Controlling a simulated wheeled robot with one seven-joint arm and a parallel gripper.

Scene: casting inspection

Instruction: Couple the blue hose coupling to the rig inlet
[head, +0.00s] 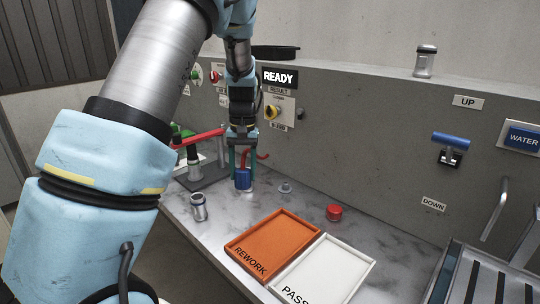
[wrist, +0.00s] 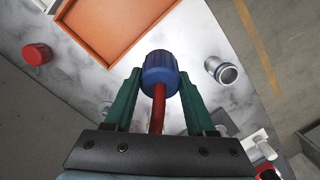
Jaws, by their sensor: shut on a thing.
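The blue hose coupling (head: 243,179) is held between the green fingers of my gripper (head: 242,160), above the marble-look bench. In the wrist view the coupling (wrist: 160,70) sits between the fingertips (wrist: 160,80), with its red hose (wrist: 158,110) running back between the fingers. The hose also shows to the right of my gripper in the head view (head: 262,156). A test rig with a red lever (head: 200,137) and a dark base (head: 203,177) stands just left of my gripper. I cannot make out the rig inlet for certain; the coupling appears apart from the rig.
An orange REWORK tray (head: 232,245) and a white PASS tray (head: 368,263) lie at the front. A metal cylinder (head: 199,208), a small grey fitting (head: 285,187) and a red cap (head: 334,212) stand on the bench. The panel wall (head: 370,125) rises behind.

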